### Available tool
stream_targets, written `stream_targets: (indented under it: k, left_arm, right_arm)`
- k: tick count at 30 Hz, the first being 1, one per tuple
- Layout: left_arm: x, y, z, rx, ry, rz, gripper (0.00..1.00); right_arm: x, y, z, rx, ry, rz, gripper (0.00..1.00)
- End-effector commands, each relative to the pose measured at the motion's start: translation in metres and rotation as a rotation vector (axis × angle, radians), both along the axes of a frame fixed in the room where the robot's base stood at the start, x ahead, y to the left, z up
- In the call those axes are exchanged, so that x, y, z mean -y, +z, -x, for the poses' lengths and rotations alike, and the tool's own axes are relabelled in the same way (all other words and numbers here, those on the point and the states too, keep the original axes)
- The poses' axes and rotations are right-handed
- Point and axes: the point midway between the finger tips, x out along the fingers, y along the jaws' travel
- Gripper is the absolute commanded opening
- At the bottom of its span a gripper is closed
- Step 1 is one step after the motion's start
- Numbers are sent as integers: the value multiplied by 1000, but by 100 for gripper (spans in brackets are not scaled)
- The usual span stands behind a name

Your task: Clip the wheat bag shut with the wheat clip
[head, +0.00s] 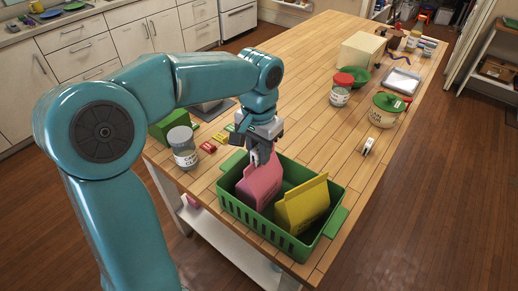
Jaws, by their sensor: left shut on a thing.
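A pink bag (262,186) stands tilted in the left half of a green basket (262,232). A yellow bag (303,207) leans in the right half. I cannot read which bag is the wheat bag. My left gripper (260,160) points down at the top edge of the pink bag, its fingers shut. I cannot make out whether they hold a clip or the bag's top. Small red (208,147), yellow (219,138) and green (229,128) pieces lie on the table left of my gripper. They may be clips, but none is clearly the wheat clip. My right gripper is not in view.
A grey-lidded jar (183,147) and a green block-shaped thing (161,126) stand left of the gripper. A red-lidded jar (341,89), a green-lidded pot (385,110) and a small white item (368,146) stand to the right. The wooden table (300,115) is bare in the middle.

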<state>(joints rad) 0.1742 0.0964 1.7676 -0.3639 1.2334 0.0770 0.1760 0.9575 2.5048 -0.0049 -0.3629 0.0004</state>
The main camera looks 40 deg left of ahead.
Motion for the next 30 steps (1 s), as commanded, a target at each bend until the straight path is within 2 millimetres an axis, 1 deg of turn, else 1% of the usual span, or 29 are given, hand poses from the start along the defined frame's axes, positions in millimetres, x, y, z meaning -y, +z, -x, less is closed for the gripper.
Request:
stream_targets:
  k: [6,14,15,17,26,29,30]
  left_arm:
    - [0,-4,0,0,0,0,0]
    - [0,-4,0,0,0,0,0]
    - [0,-4,0,0,0,0,36]
    - [0,-3,0,0,0,0,56]
    - [0,-2,0,0,0,0,56]
    - [0,5,-1,2,0,0,56]
    - [0,11,-1,3,1,0,56]
  right_arm:
    - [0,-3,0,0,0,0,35]
    - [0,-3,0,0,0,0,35]
    - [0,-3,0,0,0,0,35]
    - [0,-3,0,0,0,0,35]
    - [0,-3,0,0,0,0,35]
    - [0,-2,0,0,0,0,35]
    - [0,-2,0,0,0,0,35]
